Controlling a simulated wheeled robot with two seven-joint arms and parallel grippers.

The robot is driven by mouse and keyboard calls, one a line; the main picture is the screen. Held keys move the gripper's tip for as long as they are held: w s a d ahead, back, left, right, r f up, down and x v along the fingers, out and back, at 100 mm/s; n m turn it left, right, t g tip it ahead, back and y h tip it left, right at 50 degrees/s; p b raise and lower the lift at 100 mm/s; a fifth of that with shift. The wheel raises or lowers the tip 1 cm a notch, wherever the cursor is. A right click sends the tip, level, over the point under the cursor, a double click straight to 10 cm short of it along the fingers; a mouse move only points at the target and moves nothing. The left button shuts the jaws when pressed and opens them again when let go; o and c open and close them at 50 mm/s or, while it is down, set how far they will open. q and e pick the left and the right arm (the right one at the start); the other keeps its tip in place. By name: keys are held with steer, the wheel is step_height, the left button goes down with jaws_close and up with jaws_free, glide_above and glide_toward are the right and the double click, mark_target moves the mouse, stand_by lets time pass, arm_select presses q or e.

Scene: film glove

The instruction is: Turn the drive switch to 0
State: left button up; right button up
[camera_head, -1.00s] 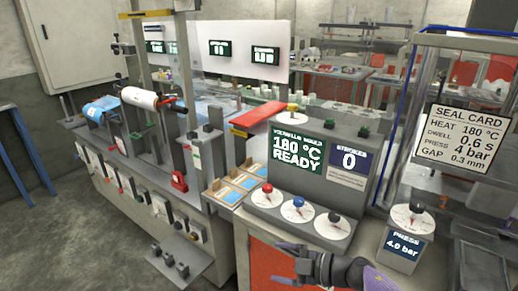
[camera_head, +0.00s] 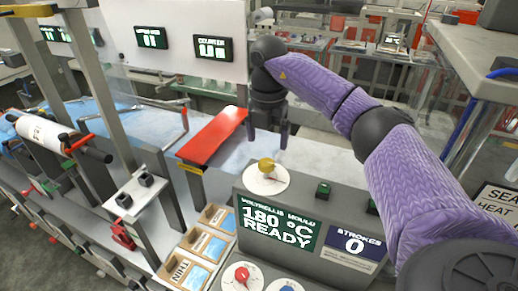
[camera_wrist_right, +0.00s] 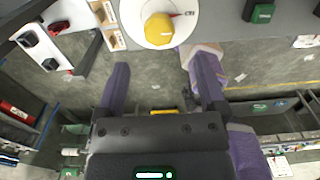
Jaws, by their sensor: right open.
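A yellow knob (camera_head: 266,165) on a white round dial (camera_head: 266,182) sits on top of the console. It also shows in the right wrist view as a yellow knob (camera_wrist_right: 158,30) with a small red mark at its right side. I cannot read which knob is the drive switch. My right gripper (camera_head: 268,140) is open, pointing down, with its fingertips just above the yellow knob in the head view and apart from it. In the right wrist view the open fingers (camera_wrist_right: 155,62) stand below the knob in the picture, with nothing between them. My left gripper is not in view.
The console front carries the "180 °C READY" display (camera_head: 277,222) and a strokes display reading 0 (camera_head: 356,247). A red knob (camera_head: 242,274) and a blue knob (camera_head: 287,288) lie below. A green button (camera_head: 323,190) is right of the dial. A red flat bar (camera_head: 212,136) is at left.

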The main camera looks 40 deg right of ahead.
mark_target(267, 162)
step_height(267, 162, down, 6)
steer(key=shift+r, duration=0.2)
steer(key=shift+f, duration=0.4)
jaws_close()
